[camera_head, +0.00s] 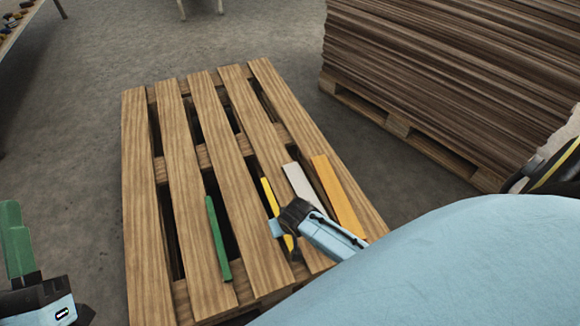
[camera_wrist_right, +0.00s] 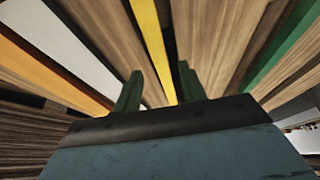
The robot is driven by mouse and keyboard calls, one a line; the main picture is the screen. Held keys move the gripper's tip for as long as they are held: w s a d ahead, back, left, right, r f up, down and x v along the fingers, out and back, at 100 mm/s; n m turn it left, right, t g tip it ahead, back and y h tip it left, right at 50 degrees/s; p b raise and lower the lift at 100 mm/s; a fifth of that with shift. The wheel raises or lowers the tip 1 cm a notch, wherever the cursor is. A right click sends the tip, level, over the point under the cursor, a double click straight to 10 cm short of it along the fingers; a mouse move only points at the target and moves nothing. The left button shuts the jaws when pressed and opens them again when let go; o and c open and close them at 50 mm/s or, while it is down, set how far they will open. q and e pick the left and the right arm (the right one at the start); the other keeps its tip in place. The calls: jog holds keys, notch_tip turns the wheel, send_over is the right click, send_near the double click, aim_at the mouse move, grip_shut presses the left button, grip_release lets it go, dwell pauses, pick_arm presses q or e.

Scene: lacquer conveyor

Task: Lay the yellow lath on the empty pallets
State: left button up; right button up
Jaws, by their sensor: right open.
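The thin yellow lath (camera_head: 270,196) lies lengthwise on the wooden pallet (camera_head: 222,123), between a green lath (camera_head: 217,240) and a pale grey lath (camera_head: 300,184). My right gripper (camera_head: 287,236) is over its near end and hides part of it. In the right wrist view the yellow lath (camera_wrist_right: 151,40) runs between the two dark green fingers of my right gripper (camera_wrist_right: 159,76), which stand apart. Whether the fingers touch it I cannot tell. My left gripper (camera_head: 18,240) is at the lower left, away from the pallet; its opening is not clear.
An orange lath (camera_head: 336,194) lies on the pallet right of the grey one. A tall stack of brown boards (camera_head: 450,80) stands on another pallet at the upper right. A table (camera_head: 22,28) with small items is at the upper left. Grey floor left of the pallet is clear.

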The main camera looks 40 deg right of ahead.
jog(key=p+v, duration=0.2)
jog(key=v, duration=0.2)
jog(key=shift+s+r, duration=0.1)
pick_arm(q)
notch_tip(320, 180, down, 16)
jog(key=a+g+y+p, duration=0.2)
jog(key=a+g+y, duration=0.1)
jog(key=g, duration=0.8)
jog(key=shift+r+g+y, duration=0.15)
jog(key=shift+g+y, duration=0.15)
jog(key=shift+y, duration=0.2)
pick_arm(e)
jog(key=s+a+r+n+t+y, duration=0.1)
jog(key=a+r+t, duration=0.1)
jog(key=r, duration=0.8)
jog(key=s+a+r+n+t+y, duration=0.1)
jog(key=s+a+r+n+t, duration=0.1)
jog(key=r, duration=0.8)
jog(key=s+a+r+n+t+y, duration=0.1)
jog(key=s+a+r+n+t, duration=0.1)
jog(key=r, duration=0.8)
jog(key=shift+a+t+y, duration=0.4)
jog(key=shift+a+t, duration=0.25)
jog(key=shift+t, duration=0.25)
pick_arm(q)
jog(key=shift+s+d, duration=0.1)
jog(key=shift+s, duration=0.1)
pick_arm(e)
jog(key=shift+s, duration=0.1)
